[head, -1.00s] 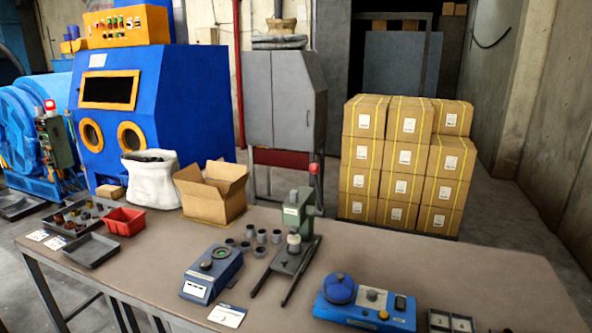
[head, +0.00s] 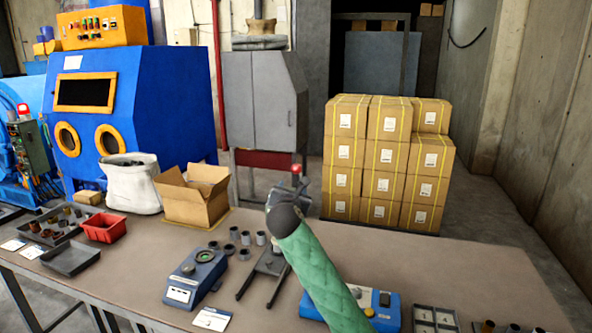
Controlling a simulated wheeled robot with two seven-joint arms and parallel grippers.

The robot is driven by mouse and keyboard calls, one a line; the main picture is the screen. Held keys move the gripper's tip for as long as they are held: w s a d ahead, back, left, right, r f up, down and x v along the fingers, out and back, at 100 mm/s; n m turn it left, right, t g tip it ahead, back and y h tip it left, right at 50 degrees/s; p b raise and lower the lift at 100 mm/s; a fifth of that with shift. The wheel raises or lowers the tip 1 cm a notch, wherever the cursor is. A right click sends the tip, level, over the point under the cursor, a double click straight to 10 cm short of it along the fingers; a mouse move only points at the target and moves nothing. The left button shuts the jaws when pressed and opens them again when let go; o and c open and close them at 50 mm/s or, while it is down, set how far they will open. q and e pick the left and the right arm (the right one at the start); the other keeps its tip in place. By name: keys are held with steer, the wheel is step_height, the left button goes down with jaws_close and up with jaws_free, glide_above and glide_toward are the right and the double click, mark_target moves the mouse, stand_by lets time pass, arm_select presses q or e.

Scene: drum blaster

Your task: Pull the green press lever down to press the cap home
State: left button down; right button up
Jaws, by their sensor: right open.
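The bench press stands on the table, and its forked dark base (head: 266,268) shows below my arm. My green-sleeved right arm and gripper hide the press's green body and most of its lever. The lever's red knob (head: 296,168) shows just above the gripper. My right gripper (head: 299,186) is open, at the lever just below the knob; I cannot tell whether it touches. The cap and the part under the press are hidden behind my arm. My left gripper is out of view.
A blue device (head: 197,275) with a dial stands left of the press. Small grey cups (head: 246,238) stand behind it. A blue unit (head: 385,308) lies partly behind my arm, with a divided tray (head: 435,320) to its right.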

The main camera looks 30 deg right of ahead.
mark_target(296, 170)
steer(key=r, duration=0.2)
steer(key=d+r, duration=0.1)
steer(key=shift+w+n+h, duration=0.3)
steer(key=shift+w+n, duration=0.05)
steer(key=shift+n, duration=0.05)
steer(key=shift+w+d+r, duration=0.1)
steer(key=shift+d+r, duration=0.05)
steer(key=shift+r, duration=0.05)
steer(key=shift+w+d, duration=0.2)
steer(key=shift+w, duration=0.05)
steer(key=p+x, duration=0.2)
steer(key=x, duration=0.3)
steer(key=shift+w+d+r, duration=0.1)
steer(key=shift+w+r, duration=0.05)
steer(key=shift+w, duration=0.05)
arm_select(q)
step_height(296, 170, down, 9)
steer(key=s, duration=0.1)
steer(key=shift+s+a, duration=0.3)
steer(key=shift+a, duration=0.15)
arm_select(e)
steer(key=shift+w+d, duration=0.45)
steer(key=shift+w, duration=0.1)
jaws_close()
